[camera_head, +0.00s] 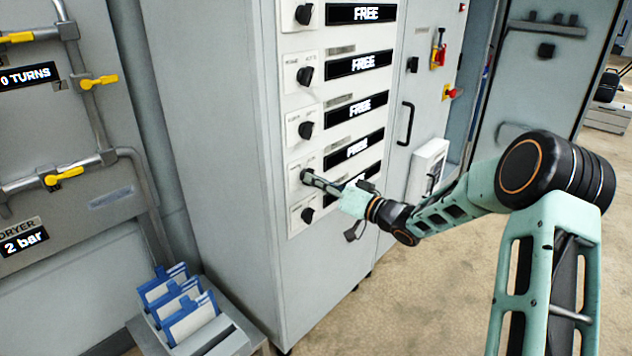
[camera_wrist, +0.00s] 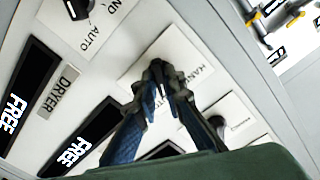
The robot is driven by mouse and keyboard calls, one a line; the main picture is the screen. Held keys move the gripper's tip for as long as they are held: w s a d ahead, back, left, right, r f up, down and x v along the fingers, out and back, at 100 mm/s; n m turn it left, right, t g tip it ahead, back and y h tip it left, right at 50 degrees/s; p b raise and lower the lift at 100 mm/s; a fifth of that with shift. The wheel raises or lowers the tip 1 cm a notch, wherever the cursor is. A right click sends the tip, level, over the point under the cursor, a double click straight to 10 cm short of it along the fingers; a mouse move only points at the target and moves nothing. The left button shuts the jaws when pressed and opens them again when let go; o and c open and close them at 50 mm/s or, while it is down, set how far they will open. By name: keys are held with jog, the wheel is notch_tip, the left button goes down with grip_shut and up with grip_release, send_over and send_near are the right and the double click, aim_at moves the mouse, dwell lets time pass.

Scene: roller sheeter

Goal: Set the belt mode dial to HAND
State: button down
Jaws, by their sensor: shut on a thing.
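My gripper (camera_head: 307,177) is at a white dial plate low on the grey cabinet (camera_head: 225,150). In the wrist view its two fingertips (camera_wrist: 160,72) are closed around a dark dial knob, which they mostly hide. The gripped dial's plate (camera_wrist: 140,66) carries the printed words HAND and AUTO. HAND is to the right of the fingers. The knob's pointing direction cannot be made out. The name label of this row is hidden, so I cannot read whether it says belt. The display beside it (camera_head: 358,147) reads FREE.
Dials stand above (camera_head: 306,130) and below (camera_head: 308,214) the gripped one, close by, with FREE displays. A DRYER label (camera_wrist: 58,92) shows in the wrist view. Pipes with yellow valve handles (camera_head: 64,175) are at left. Blue-edged cards (camera_head: 185,310) stand in a holder below.

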jog(key=shift+f+n+b, duration=0.1)
jog(key=shift+n+b, duration=0.25)
jog(key=shift+n, duration=0.05)
jog(key=n+b, duration=0.7)
jog(key=n, duration=0.4)
jog(key=shift+d+b, duration=0.1)
jog(key=shift+b, duration=0.3)
jog(key=shift+w, duration=0.1)
jog(key=c, duration=2)
grip_release()
jog(key=v, duration=1.2)
